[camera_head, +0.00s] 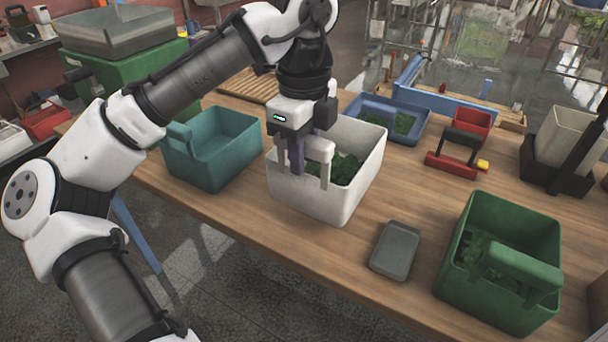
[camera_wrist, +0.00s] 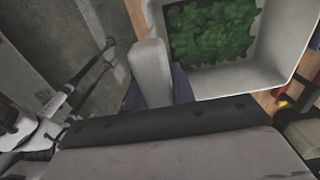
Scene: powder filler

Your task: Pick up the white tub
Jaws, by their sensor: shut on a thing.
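The white tub (camera_head: 302,199) stands on the wooden table in the head view, with green leafy material inside. It has a white handle at its near left side. My gripper (camera_head: 308,170) points down over that side and is shut on the tub's handle, which shows between the fingers. In the wrist view the white tub (camera_wrist: 283,53) fills the upper right, with the pale handle beside its wall and my gripper (camera_wrist: 157,88) around the handle. The tub looks upright. I cannot tell whether its base is clear of the table.
A teal tub (camera_head: 212,160) is to the left, and a green tub (camera_head: 500,262) with leafy contents is at the right. A small grey tray (camera_head: 396,250) lies between the white and green tubs.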

